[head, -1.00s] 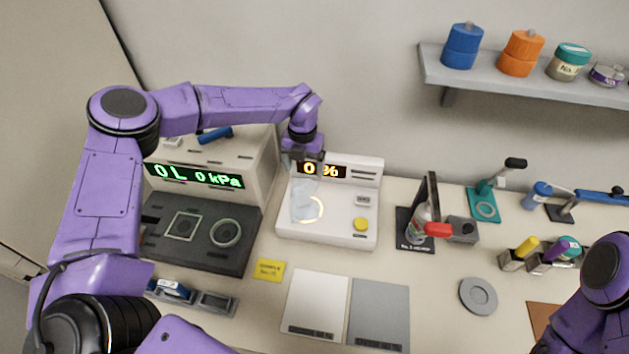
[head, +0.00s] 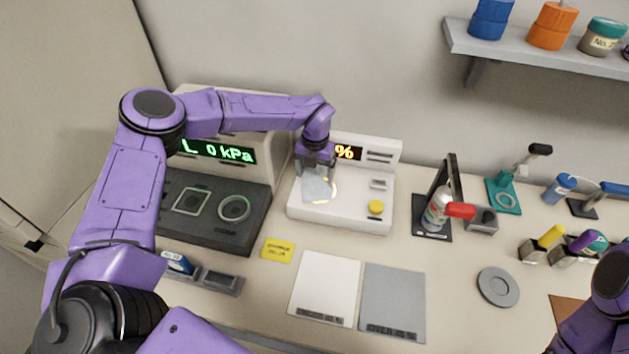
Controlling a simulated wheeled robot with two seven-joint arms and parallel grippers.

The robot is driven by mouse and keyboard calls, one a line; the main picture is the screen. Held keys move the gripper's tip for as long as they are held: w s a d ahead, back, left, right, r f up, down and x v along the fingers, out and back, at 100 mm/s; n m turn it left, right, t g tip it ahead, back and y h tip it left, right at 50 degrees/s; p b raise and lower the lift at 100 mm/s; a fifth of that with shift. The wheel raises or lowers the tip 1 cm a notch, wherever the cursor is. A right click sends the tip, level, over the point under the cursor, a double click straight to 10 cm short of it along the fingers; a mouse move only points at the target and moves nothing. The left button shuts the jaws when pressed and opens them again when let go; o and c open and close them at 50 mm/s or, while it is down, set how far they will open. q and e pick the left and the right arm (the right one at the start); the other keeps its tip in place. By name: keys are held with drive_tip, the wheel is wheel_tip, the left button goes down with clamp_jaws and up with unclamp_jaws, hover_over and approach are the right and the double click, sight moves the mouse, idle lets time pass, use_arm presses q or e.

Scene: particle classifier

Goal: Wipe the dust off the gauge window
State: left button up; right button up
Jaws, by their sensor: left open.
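My left gripper (head: 316,170) points down over the white instrument and is open. A pale grey-blue flat piece (head: 317,188), perhaps a cloth, is just below it, over a glowing ring. I cannot tell whether they touch. Dust is not clearly visible. My right gripper is outside the view.
A dark panel (head: 205,235) with two ports lies in front of the left box. White (head: 325,285) and grey (head: 392,300) plates lie at the front. A shelf (head: 540,62) with jars hangs above.

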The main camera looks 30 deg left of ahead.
use_arm(q)
drive_tip(key=shift+w+f, duration=0.25)
drive_tip(key=shift+f, duration=0.1)
drive_tip(key=shift+s+r, duration=0.15)
drive_tip(key=c, duration=0.7)
clamp_jaws()
wheel_tip(320, 180, up, 12)
drive_tip(key=p, duration=0.7)
drive_tip(key=shift+p, duration=0.35)
